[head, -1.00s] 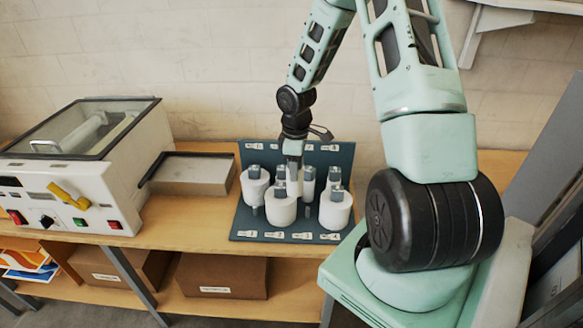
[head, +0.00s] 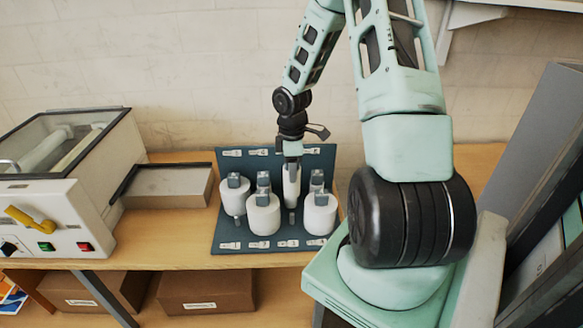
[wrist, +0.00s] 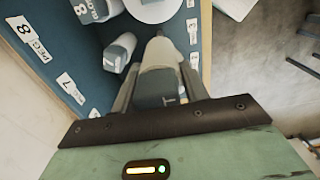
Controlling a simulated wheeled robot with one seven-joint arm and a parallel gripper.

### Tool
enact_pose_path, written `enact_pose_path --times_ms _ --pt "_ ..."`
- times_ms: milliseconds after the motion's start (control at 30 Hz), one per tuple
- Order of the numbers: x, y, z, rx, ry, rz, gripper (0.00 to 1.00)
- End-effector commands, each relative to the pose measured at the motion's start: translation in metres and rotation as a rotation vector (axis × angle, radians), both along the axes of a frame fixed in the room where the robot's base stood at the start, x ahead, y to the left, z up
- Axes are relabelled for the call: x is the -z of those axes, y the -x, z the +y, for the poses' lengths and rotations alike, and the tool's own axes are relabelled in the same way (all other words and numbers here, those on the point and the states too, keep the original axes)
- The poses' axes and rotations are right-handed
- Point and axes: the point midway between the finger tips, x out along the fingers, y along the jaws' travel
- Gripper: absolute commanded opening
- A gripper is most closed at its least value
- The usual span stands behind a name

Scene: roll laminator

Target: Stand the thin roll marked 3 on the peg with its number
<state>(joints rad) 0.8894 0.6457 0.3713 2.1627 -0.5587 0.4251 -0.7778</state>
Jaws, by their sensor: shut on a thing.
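My gripper (head: 292,158) is shut on the top of a thin white roll (head: 291,188) and holds it upright over the right half of the peg board. A short grey peg (head: 291,218) shows just below the roll; I cannot tell whether they touch. In the wrist view the held roll (wrist: 160,62) sits between my two fingers, its grey top piece towards me. No number on it is readable. The blue-grey peg board (head: 225,246) has label cards along its front and back edges. In the wrist view, cards reading 8 (wrist: 29,33) and 7 (wrist: 71,90) show.
Thick white rolls stand left (head: 235,198), front middle (head: 262,218) and right (head: 319,215) on the board, close around the held roll. Thin rolls stand behind them. A grey tray (head: 168,188) and the laminator (head: 75,190) are to the left.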

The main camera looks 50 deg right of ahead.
Motion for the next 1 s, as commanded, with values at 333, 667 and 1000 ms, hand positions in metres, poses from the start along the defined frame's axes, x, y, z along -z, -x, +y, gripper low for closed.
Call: enact_pose_path --times_ms 333,667,1000 --pt "0.039 0.000 0.000 0.000 0.000 0.000 0.21" --pt "0.069 0.000 0.000 0.001 0.000 0.000 0.21" --pt "0.096 0.000 0.000 0.000 0.000 0.001 0.21"
